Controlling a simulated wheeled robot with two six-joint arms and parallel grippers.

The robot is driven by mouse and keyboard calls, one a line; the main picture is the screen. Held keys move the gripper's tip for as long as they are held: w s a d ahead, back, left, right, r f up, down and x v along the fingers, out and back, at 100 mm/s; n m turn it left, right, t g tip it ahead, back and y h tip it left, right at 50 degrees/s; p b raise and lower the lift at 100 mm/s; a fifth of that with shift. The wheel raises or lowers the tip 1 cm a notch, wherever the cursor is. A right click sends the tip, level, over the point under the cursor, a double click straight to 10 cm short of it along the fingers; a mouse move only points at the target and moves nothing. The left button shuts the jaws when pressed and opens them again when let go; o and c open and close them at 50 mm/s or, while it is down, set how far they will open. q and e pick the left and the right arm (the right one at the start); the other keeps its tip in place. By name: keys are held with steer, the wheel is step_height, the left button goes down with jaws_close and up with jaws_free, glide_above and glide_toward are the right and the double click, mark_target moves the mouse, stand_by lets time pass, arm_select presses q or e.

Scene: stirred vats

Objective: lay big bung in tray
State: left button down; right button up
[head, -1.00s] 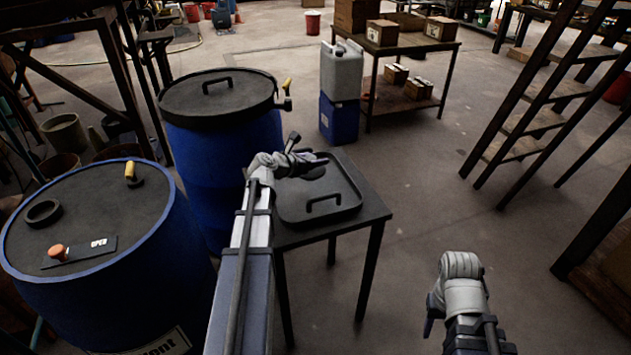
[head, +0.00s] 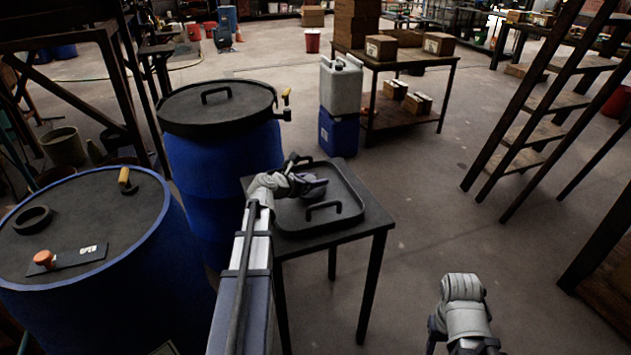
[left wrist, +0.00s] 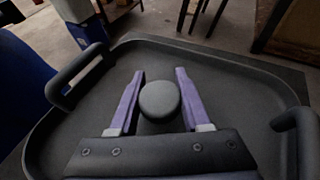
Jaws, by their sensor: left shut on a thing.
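The big bung (left wrist: 160,98), dark grey with a round top, is between the purple fingers of my left gripper (left wrist: 160,75) in the left wrist view. The gripper is shut on it. The black tray (head: 352,182) has a raised rim and two handles and lies on a small dark table. In the head view my left gripper (head: 313,187) is over the tray, and the bung is hard to make out there. Whether the bung's underside touches the tray floor is hidden. My right gripper (head: 436,335) is low at the right, partly cut off, away from the table.
A blue vat (head: 110,285) at the left has a black ring (head: 32,220), an orange knob (head: 44,258) and a yellow-handled fitting (head: 125,180) on top. Floor to the right is clear up to a ladder-like rack (head: 530,110).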

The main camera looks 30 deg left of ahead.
arm_select(q)
steer(key=shift+c, duration=1.8)
jaws_free()
steer(key=shift+f, duration=0.1)
steer(key=shift+r+p, duration=0.3)
steer(key=shift+p, duration=0.05)
steer(key=p+v, duration=0.4)
steer(key=v, duration=0.6)
steer(key=shift+s+r, duration=0.15)
steer(key=shift+s, duration=0.15)
steer(key=shift+s+a+r, duration=0.15)
steer(key=shift+s, duration=0.45)
